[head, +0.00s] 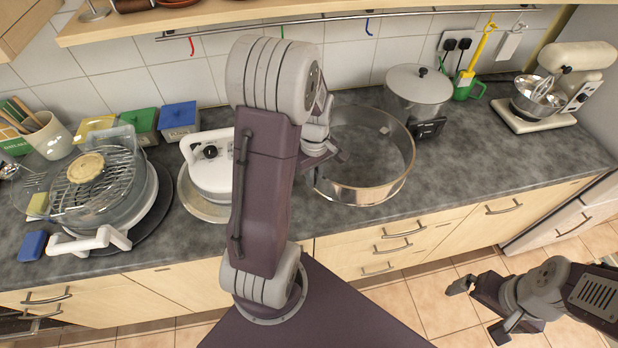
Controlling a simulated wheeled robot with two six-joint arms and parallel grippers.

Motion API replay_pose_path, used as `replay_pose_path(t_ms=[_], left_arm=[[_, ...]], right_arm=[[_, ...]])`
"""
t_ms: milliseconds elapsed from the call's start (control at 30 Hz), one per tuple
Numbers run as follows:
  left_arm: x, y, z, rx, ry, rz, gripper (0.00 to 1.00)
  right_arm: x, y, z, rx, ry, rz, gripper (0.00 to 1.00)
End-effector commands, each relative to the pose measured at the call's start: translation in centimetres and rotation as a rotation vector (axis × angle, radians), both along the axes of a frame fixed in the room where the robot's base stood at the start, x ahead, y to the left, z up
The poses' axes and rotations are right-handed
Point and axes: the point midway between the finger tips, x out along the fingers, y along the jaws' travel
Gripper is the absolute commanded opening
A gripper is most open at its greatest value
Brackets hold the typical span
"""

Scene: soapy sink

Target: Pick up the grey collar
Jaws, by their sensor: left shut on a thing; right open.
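The grey collar (365,196) is a wide, open ring with a thin rim, at the middle of the worktop near its front edge. The worktop shows through its open centre. My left gripper (324,153) is shut on the collar's left wall, partly hidden by my own arm. I cannot tell whether the collar rests on the worktop or is just above it. My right gripper (478,308) is open and empty, low at the right over the floor, in front of the cupboards.
A white lid (206,172) stands left of the collar, and a glass bowl with racks (118,205) is further left. A lidded grey pot (418,88) is close behind the collar. A stand mixer (560,85) is at the right. The worktop (480,160) right of the collar is clear.

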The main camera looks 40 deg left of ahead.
Motion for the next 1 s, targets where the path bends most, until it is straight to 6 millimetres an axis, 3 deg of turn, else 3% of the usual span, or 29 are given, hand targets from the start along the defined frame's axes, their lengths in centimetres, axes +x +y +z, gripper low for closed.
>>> replay_pose_path(t_ms=[200,400,1000], left_arm=[[-1.6,-4.8,3.0,0.002,-0.008,-0.007,0.00],[-2.6,-7.4,4.8,0.000,-0.005,-0.003,0.00],[-2.6,-8.2,5.0,0.000,-0.001,-0.039,0.00]], right_arm=[[0.0,0.0,-0.6,0.000,0.000,0.000,1.00],[0.0,0.0,-0.7,0.000,0.000,0.000,1.00],[0.0,0.0,-0.7,0.000,0.000,0.000,1.00]])
